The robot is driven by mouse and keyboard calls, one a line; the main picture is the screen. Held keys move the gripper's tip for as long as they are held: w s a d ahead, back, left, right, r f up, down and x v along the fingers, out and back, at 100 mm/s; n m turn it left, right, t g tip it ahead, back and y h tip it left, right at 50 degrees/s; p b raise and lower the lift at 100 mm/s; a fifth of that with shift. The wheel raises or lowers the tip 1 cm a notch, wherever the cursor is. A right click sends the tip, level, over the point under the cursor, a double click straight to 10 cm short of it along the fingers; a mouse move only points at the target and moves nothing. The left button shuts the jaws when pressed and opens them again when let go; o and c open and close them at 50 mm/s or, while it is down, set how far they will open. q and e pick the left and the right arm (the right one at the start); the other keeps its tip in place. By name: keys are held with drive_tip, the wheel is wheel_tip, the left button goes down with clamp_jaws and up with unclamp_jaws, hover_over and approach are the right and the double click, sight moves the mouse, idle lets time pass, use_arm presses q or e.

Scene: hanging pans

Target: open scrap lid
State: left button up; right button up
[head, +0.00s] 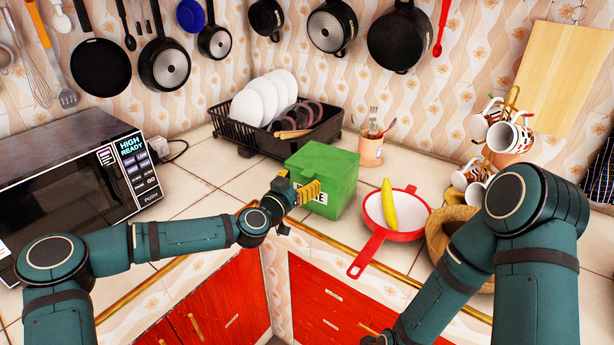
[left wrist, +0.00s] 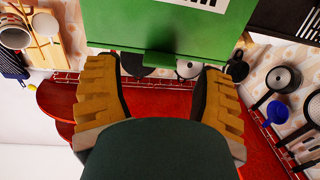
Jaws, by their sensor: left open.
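The green scrap box (head: 335,175) stands on the tiled counter near the front corner, its flat green lid (head: 325,158) shut. Its white label is partly covered by my left gripper (head: 299,192), which is at the box's front left. In the left wrist view the green box (left wrist: 165,22) fills the top middle, and a small green tab (left wrist: 160,62) juts from its edge. The yellow fingers of my left gripper (left wrist: 159,72) are spread wide on either side of that tab, with nothing held. Of my right gripper only a small yellow part (head: 371,331) shows at the bottom edge.
A red-rimmed strainer (head: 375,238) with a banana (head: 389,205) is right of the box. A black dish rack (head: 255,138) with plates and a utensil cup (head: 369,150) stand behind. A microwave (head: 70,180) is at left, a woven basket (head: 440,225) and mug stand at right.

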sight(307, 174)
use_arm(q)
drive_tip(key=shift+x, duration=1.7)
clamp_jaws()
